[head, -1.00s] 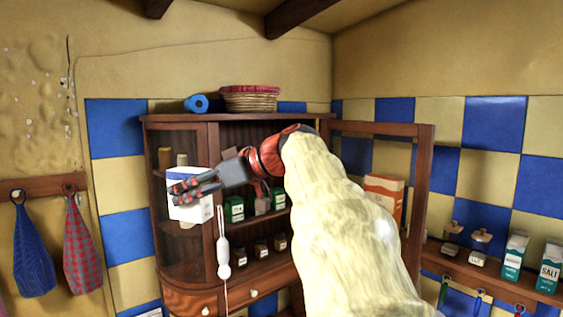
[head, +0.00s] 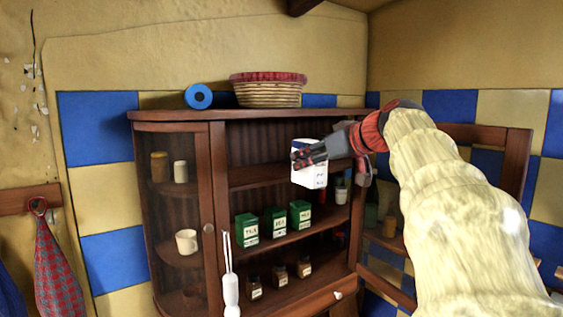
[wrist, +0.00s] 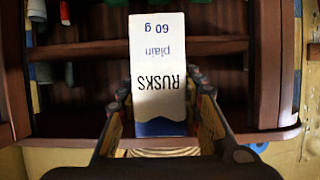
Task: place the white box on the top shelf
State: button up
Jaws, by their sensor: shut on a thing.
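The white box (head: 309,174) is held in my gripper (head: 309,154) in front of the open middle of the wooden cabinet (head: 216,165). In the wrist view the box (wrist: 158,65) shows the words "RUSKS", "plain" and "60 g", with a blue band at one end. The fingers (wrist: 160,117) are shut on its two sides. In the head view the box hangs roughly upright at about the height of the top shelf (head: 262,176). I cannot tell how far in front of the shelf it is. The visible left part of that shelf is bare.
Green boxes (head: 274,221) stand on the shelf below, with small jars (head: 280,277) lower down. A basket (head: 268,90) and a blue roll (head: 199,96) sit on the cabinet top. The open door (head: 514,178) is at the right, behind my arm.

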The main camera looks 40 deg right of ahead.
jog(key=w+p, duration=0.1)
jog(key=w, duration=0.3)
jog(key=w+p, duration=0.2)
jog(key=w, duration=0.2)
jog(key=w+p, duration=0.1)
jog(key=w, duration=0.4)
jog(key=shift+d, duration=0.25)
jog(key=w+p, duration=0.2)
jog(key=w, duration=0.1)
jog(key=shift+w+d+r, duration=0.1)
jog(key=shift+w+r, duration=0.05)
jog(key=shift+w, duration=0.25)
jog(key=shift+w+f+p, duration=0.1)
jog(key=shift+f+p, duration=0.25)
jog(key=shift+p, duration=0.15)
jog(key=shift+s, duration=0.4)
jog(key=shift+w+f, duration=0.15)
jog(key=o, duration=0.7)
jog(key=shift+w+f+b, duration=0.1)
jog(key=shift+f+b, duration=0.05)
jog(key=shift+b, duration=0.15)
jog(key=o, duration=0.4)
jog(key=shift+o, duration=0.3)
